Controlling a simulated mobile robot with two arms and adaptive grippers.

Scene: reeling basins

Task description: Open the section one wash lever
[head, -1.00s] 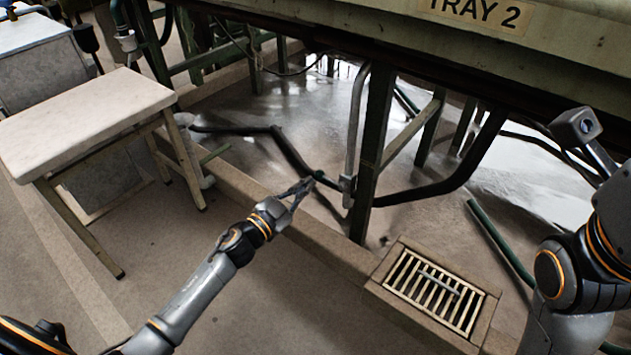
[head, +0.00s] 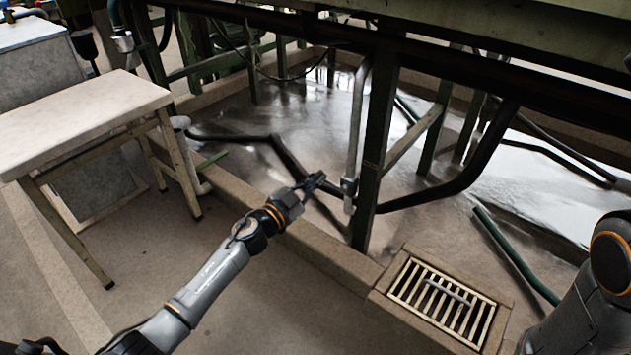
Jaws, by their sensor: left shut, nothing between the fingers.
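A grey vertical pipe (head: 357,120) comes down beside a dark green table leg. A grey valve fitting (head: 348,186) sits low on this pipe. My left gripper (head: 317,181) is shut and empty, just left of the fitting, with its fingers pointing towards it. A short handle of the fitting is mostly hidden behind the fingers. I cannot tell whether they touch it. No label naming section one is readable. My right gripper is out of view.
A pale-topped table (head: 75,120) stands at left. A floor drain grate (head: 441,303) lies right of my left arm. A low kerb (head: 330,248) edges the wet floor. A dark hose (head: 285,155) and a green pipe (head: 510,252) lie beyond it.

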